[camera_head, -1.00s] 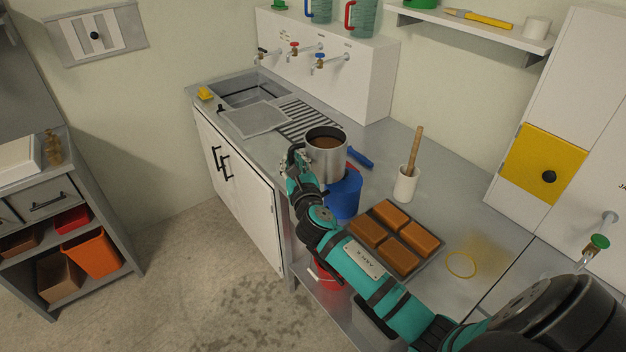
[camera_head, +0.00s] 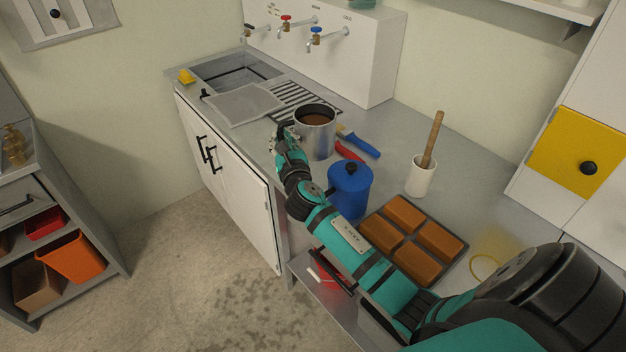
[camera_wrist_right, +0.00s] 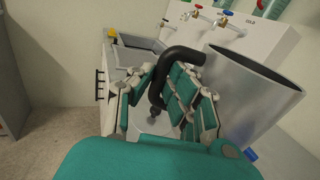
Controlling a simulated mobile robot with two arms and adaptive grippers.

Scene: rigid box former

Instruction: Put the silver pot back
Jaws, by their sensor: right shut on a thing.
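The silver pot (camera_head: 318,139), a metal cylinder with brown contents, is upright over the counter near the drainboard. I cannot tell if its base touches the counter. My right gripper (camera_head: 284,143) is at the pot's left side. In the right wrist view the gripper (camera_wrist_right: 162,88) is shut on the pot's black curved handle (camera_wrist_right: 183,55), and the pot's wall (camera_wrist_right: 248,92) fills the right side. My left gripper is not in view.
A blue lidded pot (camera_head: 350,192) stands just in front of the silver pot. A blue-handled brush (camera_head: 362,147) and a red item (camera_head: 349,151) lie close to its right. A white mortar (camera_head: 420,178) and a brown-block tray (camera_head: 457,265) stand further right. The sink (camera_head: 235,74) is behind left.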

